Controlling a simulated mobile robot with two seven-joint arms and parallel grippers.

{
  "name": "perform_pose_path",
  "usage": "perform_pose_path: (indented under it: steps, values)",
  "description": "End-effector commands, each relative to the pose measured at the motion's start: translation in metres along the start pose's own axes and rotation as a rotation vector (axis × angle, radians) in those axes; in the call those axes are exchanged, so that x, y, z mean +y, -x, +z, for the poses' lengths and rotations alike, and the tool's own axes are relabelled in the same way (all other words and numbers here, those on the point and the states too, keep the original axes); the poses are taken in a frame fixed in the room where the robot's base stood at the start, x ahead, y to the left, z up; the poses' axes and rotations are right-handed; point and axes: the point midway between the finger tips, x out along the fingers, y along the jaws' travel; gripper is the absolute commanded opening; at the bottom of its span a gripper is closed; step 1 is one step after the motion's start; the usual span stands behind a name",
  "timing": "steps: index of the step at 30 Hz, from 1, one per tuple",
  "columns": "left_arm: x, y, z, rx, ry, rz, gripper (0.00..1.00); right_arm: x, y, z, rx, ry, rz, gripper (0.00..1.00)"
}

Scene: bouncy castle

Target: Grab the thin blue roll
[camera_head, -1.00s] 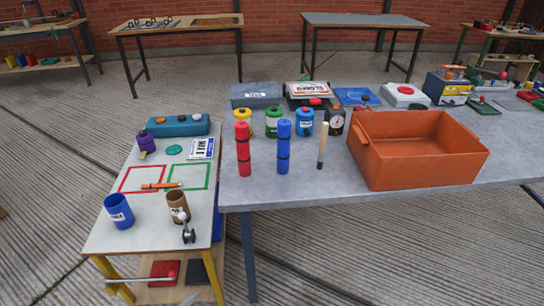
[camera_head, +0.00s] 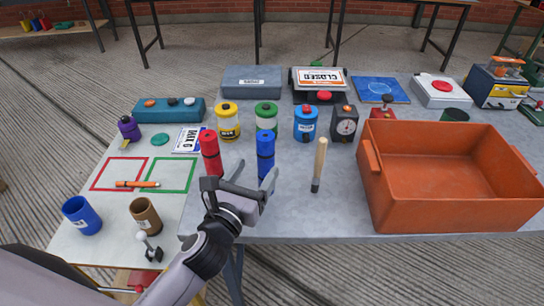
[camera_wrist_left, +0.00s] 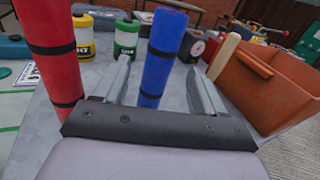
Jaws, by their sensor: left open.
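The thin blue roll (camera_head: 265,154) stands upright on the grey table, with dark bands around it. In the left wrist view the blue roll (camera_wrist_left: 161,58) shows between the two fingers, a little beyond the jaw base. My left gripper (camera_head: 254,178) is open and in front of the roll, its fingers pointing toward it. I cannot tell whether either finger touches it. A red roll (camera_head: 211,153) stands upright just left of the blue one; it also shows close on the left in the left wrist view (camera_wrist_left: 52,50). My right gripper is not in view.
A wooden-handled stick (camera_head: 320,163) stands right of the blue roll, and a large orange bin (camera_head: 390,205) is further right. Yellow (camera_head: 228,124), green (camera_head: 266,117) and blue (camera_head: 305,123) canisters stand behind. A blue cup (camera_head: 80,214) and brown cup (camera_head: 146,215) are on the left table.

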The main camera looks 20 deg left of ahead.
Motion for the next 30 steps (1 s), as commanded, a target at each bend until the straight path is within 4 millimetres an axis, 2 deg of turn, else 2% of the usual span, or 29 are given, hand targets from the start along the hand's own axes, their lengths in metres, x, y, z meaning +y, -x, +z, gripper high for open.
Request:
perform_pose_path:
  steps: [3,11,21,30]
  values:
    - [-0.001,-0.006,0.004,-0.013,-0.057,0.000,0.71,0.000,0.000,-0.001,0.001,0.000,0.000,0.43]
    - [-0.001,-0.028,0.004,-0.013,-0.060,0.000,0.71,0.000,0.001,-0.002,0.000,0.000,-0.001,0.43]
    - [-0.001,-0.069,0.003,-0.013,-0.058,0.000,0.71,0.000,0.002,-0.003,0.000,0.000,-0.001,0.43]
    - [-0.001,-0.073,0.003,-0.012,-0.058,0.000,0.71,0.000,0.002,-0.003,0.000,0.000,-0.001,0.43]
